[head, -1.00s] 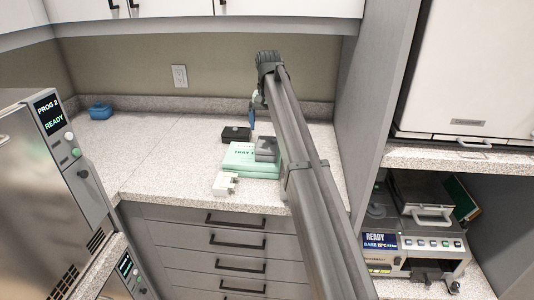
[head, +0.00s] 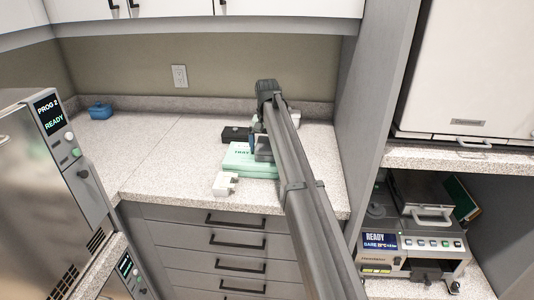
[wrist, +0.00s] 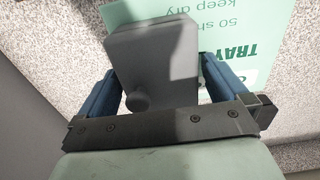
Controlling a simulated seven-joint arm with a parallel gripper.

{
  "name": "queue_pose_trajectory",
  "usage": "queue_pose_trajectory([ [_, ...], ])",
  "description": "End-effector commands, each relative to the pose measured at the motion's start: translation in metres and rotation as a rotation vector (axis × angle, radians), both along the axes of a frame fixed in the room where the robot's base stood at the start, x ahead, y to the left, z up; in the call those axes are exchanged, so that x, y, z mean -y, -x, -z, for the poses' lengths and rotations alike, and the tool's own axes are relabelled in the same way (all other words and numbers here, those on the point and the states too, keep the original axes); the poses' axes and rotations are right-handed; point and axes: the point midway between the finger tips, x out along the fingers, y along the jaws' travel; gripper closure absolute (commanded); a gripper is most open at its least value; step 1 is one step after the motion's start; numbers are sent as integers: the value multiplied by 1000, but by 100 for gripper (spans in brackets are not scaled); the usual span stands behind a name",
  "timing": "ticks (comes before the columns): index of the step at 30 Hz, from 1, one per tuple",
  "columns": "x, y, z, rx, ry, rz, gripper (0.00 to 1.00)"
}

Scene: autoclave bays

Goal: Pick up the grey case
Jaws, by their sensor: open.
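The grey case (wrist: 150,55) lies on a pale green box (wrist: 285,20) with "TRAY" and "keep dry" printed on it. The case has a small round knob on its near part. My gripper (wrist: 158,70) is open, with one blue finger on each side of the case. In the head view the grey case (head: 263,152) is partly hidden behind my arm, on top of the green box (head: 238,164).
A black box (head: 235,134) stands just behind the green box. A cream-coloured block (head: 225,184) lies in front of it near the counter edge. A blue container (head: 99,110) is at the far left. The speckled counter (head: 160,150) between is clear. A grey panel bounds the right side.

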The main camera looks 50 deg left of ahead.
Motion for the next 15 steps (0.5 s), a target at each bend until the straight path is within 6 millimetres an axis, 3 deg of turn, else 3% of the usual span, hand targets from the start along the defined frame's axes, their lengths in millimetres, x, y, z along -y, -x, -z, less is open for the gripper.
queue_pose_trajectory([
  [2,0,0,0,0,0,0,0],
  [15,0,0,0,-1,1,0,41],
])
